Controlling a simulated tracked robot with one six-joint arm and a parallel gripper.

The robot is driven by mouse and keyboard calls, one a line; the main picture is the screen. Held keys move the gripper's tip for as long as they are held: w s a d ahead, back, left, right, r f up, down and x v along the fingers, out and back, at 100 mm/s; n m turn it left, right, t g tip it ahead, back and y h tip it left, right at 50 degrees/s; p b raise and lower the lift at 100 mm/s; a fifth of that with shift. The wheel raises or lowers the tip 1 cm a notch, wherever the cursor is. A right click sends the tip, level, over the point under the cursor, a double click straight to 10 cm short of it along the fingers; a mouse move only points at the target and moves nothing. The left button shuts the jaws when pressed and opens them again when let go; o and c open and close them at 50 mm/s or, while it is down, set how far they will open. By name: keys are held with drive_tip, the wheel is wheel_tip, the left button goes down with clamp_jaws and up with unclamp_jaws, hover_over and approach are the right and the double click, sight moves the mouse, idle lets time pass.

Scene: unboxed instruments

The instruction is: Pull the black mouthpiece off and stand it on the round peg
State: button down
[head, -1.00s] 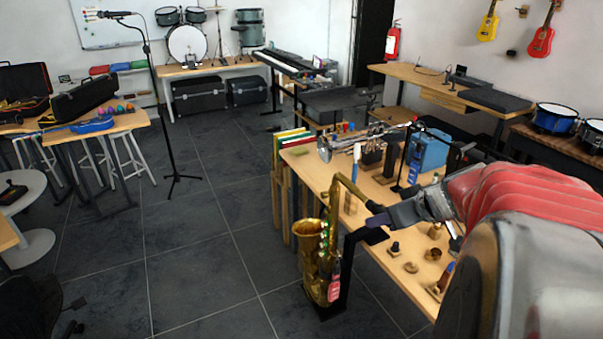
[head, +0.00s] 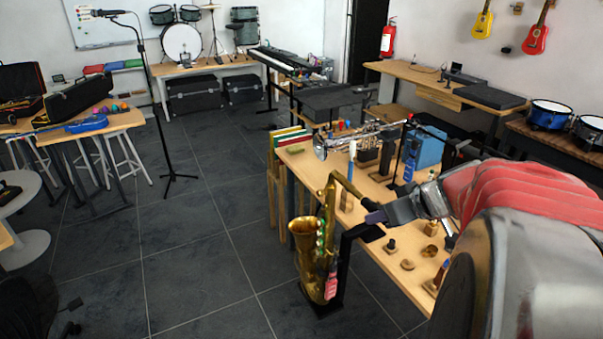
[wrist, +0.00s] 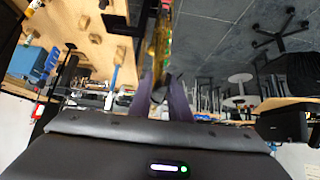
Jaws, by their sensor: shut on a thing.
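A brass saxophone (head: 311,262) stands upright on a black stand beside the table, its neck (head: 346,187) curving to the right. My gripper (head: 376,215) is at the end of that neck, shut on the black mouthpiece, which is mostly hidden by the fingers. In the wrist view my two fingers (wrist: 160,98) close on a dark piece in line with the brass saxophone body (wrist: 162,42). I cannot tell whether the mouthpiece is still on the neck. Small wooden holders stand on the table; I cannot tell which is the round peg.
On the wooden table (head: 379,265) are a dark-topped small piece (head: 390,246), a wooden disc (head: 407,265), a wooden cup (head: 430,251), a trumpet (head: 350,137) and a blue case (head: 424,150). The floor left of the saxophone is clear.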

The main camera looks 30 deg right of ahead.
drive_tip(key=shift+s+r, duration=0.1)
drive_tip(key=shift+s, duration=0.7)
idle(1.1)
drive_tip(key=shift+s, duration=0.75)
drive_tip(key=shift+s, duration=0.35)
drive_tip(key=shift+s+d, duration=0.1)
drive_tip(key=shift+s, duration=0.25)
drive_tip(key=shift+s, duration=0.35)
drive_tip(key=shift+s, duration=0.25)
